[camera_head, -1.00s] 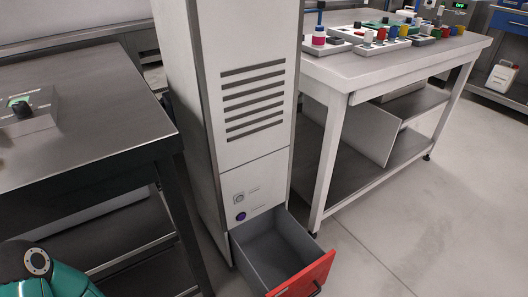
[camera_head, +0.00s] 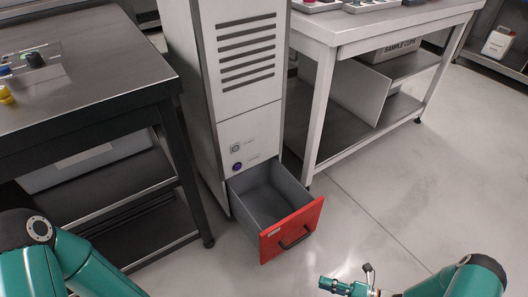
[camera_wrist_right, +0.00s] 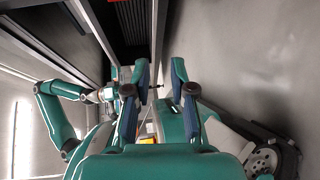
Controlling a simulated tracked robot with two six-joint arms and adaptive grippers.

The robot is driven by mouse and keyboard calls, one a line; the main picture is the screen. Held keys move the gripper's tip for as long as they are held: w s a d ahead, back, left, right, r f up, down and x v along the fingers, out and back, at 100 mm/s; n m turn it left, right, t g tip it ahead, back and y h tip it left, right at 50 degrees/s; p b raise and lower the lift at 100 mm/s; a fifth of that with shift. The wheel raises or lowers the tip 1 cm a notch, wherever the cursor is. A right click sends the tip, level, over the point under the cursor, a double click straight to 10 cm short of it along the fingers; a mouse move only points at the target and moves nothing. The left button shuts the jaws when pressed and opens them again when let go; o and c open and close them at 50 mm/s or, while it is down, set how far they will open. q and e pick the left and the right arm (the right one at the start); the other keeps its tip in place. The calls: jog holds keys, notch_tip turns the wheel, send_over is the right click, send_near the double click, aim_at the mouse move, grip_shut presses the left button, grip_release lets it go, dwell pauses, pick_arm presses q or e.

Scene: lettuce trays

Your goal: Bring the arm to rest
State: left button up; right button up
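My right gripper (camera_head: 345,284) is at the bottom of the head view, right of the open red-fronted drawer (camera_head: 288,232) and apart from it. The right wrist view shows its two fingers (camera_wrist_right: 159,76) spread with a gap and nothing held between them. My left arm (camera_head: 45,265) enters at the lower left of the head view; its gripper is outside that view.
A tall white cabinet (camera_head: 240,108) stands centrally, its empty lower drawer pulled out. A dark metal table (camera_head: 100,85) stands left, a light table (camera_head: 385,22) right with a sample cups box (camera_head: 392,50) beneath. The floor (camera_head: 400,200) at right is clear.

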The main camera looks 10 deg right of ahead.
jog(key=w+a+r+m+g+h, duration=0.1)
jog(key=w+a+r+m, duration=0.25)
jog(key=a, duration=0.25)
jog(key=w+a+r+m+h, duration=0.2)
jog(key=w+a+r+m, duration=0.15)
jog(key=a, duration=0.25)
jog(key=w+a+r+m+g+h, duration=0.1)
jog(key=w+a+r+m, duration=0.25)
jog(key=a, duration=0.25)
jog(key=s+d+f+m+g+h, duration=0.2)
jog(key=s+f+m+g+h, duration=0.1)
jog(key=s+m, duration=0.6)
jog(key=s+d+f+m+g+h, duration=0.25)
jog(key=s+m, duration=0.45)
jog(key=m, duration=0.4)
notch_tip(320, 180, up, 38)
jog(key=p, duration=3.8)
jog(key=shift+m+g, duration=0.35)
jog(key=shift+g, duration=0.1)
jog(key=shift+a, duration=0.1)
